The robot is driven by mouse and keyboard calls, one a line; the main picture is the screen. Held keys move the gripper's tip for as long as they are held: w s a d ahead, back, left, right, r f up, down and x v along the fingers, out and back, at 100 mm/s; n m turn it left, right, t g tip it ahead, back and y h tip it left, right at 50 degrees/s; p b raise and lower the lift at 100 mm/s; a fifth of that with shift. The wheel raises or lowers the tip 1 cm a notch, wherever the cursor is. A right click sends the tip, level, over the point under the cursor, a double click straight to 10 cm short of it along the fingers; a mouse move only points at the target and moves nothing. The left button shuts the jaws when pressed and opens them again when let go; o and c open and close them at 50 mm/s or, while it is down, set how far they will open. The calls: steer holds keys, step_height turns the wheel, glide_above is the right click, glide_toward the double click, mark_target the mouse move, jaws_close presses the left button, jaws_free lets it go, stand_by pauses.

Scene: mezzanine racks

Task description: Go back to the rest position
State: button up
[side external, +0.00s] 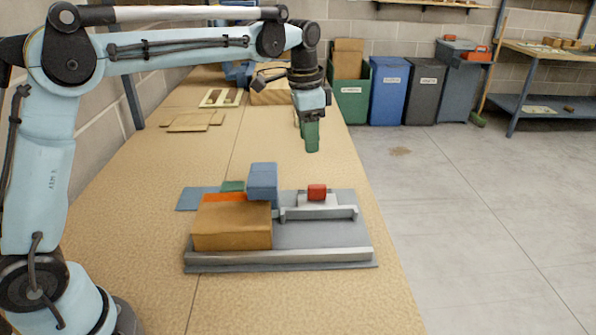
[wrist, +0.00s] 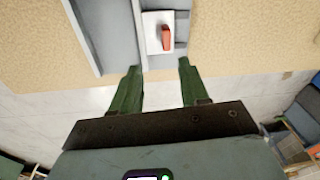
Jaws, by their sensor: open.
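My gripper (side external: 310,138) hangs above the bench, past the far right corner of the grey fixture tray (side external: 320,238), with its green fingers pointing down. In the wrist view the two green fingers (wrist: 157,75) are apart with nothing between them. A small red block (side external: 317,192) sits on a white block on the tray; it also shows in the wrist view (wrist: 166,37), ahead of the fingertips and apart from them. A brown box (side external: 232,226), a blue block (side external: 263,180) and a green piece (side external: 232,186) stand at the tray's left side.
The wooden bench (side external: 150,265) has bare room in front of and left of the tray. Flat cardboard pieces (side external: 190,123) lie farther back. Green, blue and dark bins (side external: 388,92) stand on the floor beyond. A rack (side external: 545,75) is at the far right.

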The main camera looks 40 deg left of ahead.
steer(key=s+f+n+t, duration=0.1)
steer(key=s+n+t, duration=0.1)
steer(key=s, duration=0.4)
steer(key=s+a+f+n+t, duration=0.1)
steer(key=s+n, duration=0.1)
steer(key=s, duration=0.5)
steer(key=s+f+n+t, duration=0.1)
steer(key=s+n+t, duration=0.1)
steer(key=s, duration=0.4)
steer(key=shift+s+a+f+n+t, duration=0.15)
steer(key=shift+s+a+n+t, duration=0.2)
steer(key=shift+n, duration=0.15)
steer(key=shift+s+f, duration=0.3)
steer(key=shift+f, duration=0.1)
